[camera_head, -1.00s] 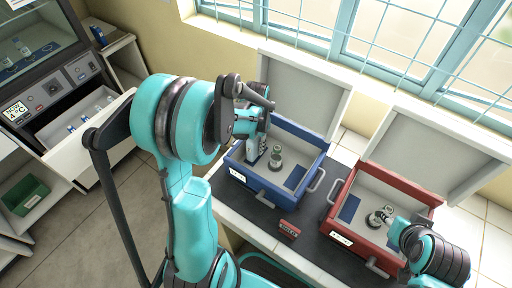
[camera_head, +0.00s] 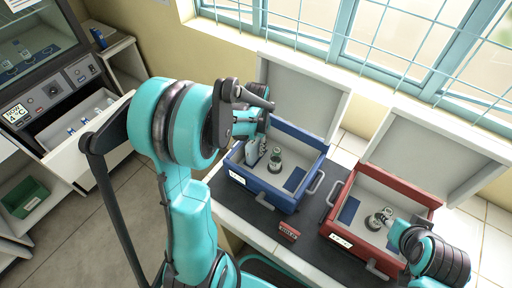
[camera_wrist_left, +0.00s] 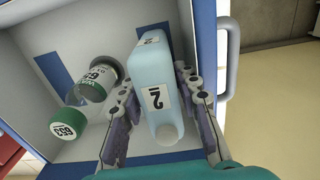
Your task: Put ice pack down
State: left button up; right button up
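The pale blue ice pack (camera_wrist_left: 158,85), labelled 2, sits between the fingers of my left gripper (camera_wrist_left: 155,88) in the left wrist view. The fingers lie along both its sides and appear shut on it. In the head view my left gripper (camera_head: 261,143) is low inside the blue box (camera_head: 262,190), beside a green-labelled vial (camera_head: 275,160). I cannot tell whether the pack touches the box floor. My right gripper (camera_head: 389,219) is at the red box (camera_head: 352,243), near vials (camera_head: 377,219); its fingers are too small to read.
A small red label block (camera_head: 289,232) lies in front. An open drawer (camera_head: 90,135) with vials is at left.

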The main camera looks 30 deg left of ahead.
pick_arm(q)
notch_tip(320, 180, up, 10)
jog(key=p, duration=0.2)
jog(key=shift+s+r+p, duration=0.1)
jog(key=shift+r+p, duration=0.05)
jog(key=shift+p, duration=0.2)
jog(key=shift+s+d+r, duration=0.15)
jog(key=shift+d+r, duration=0.05)
jog(key=shift+r, duration=0.4)
jog(key=s+d+r+n+t, duration=0.1)
jog(key=s+d+r+t, duration=0.4)
jog(key=s+d, duration=0.5)
jog(key=shift+s+t, duration=0.35)
jog(key=shift+t, duration=0.75)
